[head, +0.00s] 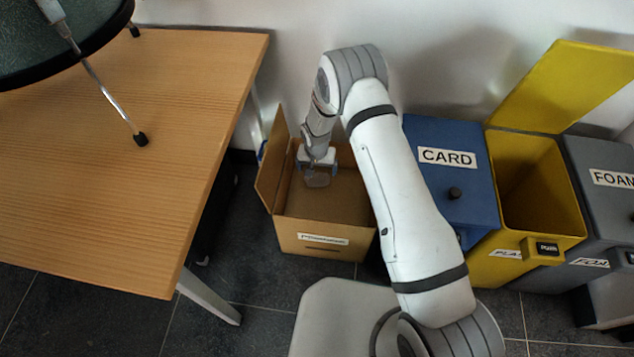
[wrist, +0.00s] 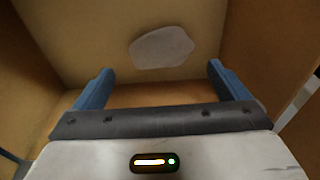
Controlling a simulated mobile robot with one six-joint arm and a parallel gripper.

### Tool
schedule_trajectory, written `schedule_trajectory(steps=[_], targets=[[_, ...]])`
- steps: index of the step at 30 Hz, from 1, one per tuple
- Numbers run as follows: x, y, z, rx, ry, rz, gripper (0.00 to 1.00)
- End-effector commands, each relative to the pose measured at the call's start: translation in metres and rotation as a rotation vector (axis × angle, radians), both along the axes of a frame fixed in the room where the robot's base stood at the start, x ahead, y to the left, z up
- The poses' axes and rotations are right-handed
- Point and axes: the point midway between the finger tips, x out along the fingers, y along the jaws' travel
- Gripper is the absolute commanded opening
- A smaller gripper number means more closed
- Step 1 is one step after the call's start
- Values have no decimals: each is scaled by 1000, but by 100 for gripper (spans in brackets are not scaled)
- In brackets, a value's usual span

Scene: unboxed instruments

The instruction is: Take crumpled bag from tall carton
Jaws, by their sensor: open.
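The tall carton (head: 310,240) is an open brown box on the floor, with a label on its front and a flap standing up at its left. The crumpled bag (wrist: 162,47) is a pale, flattish, irregular shape inside the carton. My gripper (head: 317,165) reaches down into the carton's opening. In the wrist view its two blue fingers (wrist: 157,88) are wide apart and empty. The bag lies beyond the fingertips, between their lines, apart from both. The carton's right part is partly hidden by my arm.
A wooden table (head: 120,150) stands at the left, with a round dark object on a metal leg on it. A blue CARD bin (head: 445,160), an open yellow bin (head: 545,185) and a grey FOAM bin (head: 605,190) stand right of the carton. A white wall is behind.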

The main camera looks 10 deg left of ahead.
Motion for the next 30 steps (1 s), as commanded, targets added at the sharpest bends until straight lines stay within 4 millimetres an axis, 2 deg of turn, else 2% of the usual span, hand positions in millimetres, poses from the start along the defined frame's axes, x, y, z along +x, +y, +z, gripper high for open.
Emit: schedule_trajectory(steps=[12,20,30], targets=[[5,1,-53,0,0,0,95],[6,2,-54,1,-1,2,95],[5,2,-54,1,0,2,67]])
